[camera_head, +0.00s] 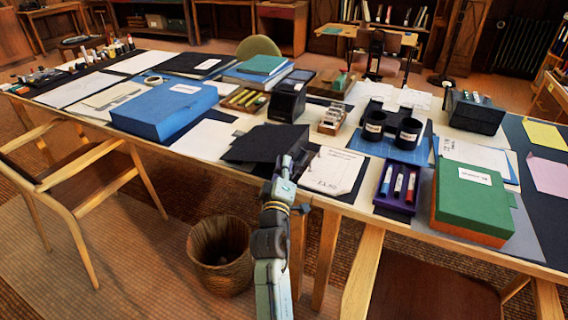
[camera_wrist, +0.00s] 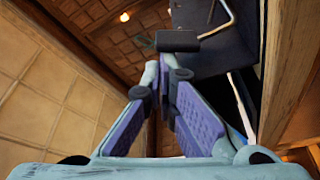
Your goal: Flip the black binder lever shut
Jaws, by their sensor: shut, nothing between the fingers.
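A dark binder (camera_head: 262,143) lies at the front edge of the long table in the head view. In the wrist view its dark underside or panel (camera_wrist: 208,58) fills the upper right. A bent metal rod (camera_wrist: 222,28) and a black lever tab (camera_wrist: 178,41) stand out from it. My gripper (camera_head: 286,160) is at the binder's front right corner in the head view. In the wrist view my gripper (camera_wrist: 165,68) is shut and empty, its tips just below the lever tab. I cannot tell whether they touch. The lever is hard to make out in the head view.
A blue box file (camera_head: 165,108) lies to the left. A white paper (camera_head: 333,170) and a purple tray (camera_head: 397,187) with markers lie to the right, then a green box (camera_head: 472,195). A wicker basket (camera_head: 220,257) and a wooden chair (camera_head: 85,185) stand in front.

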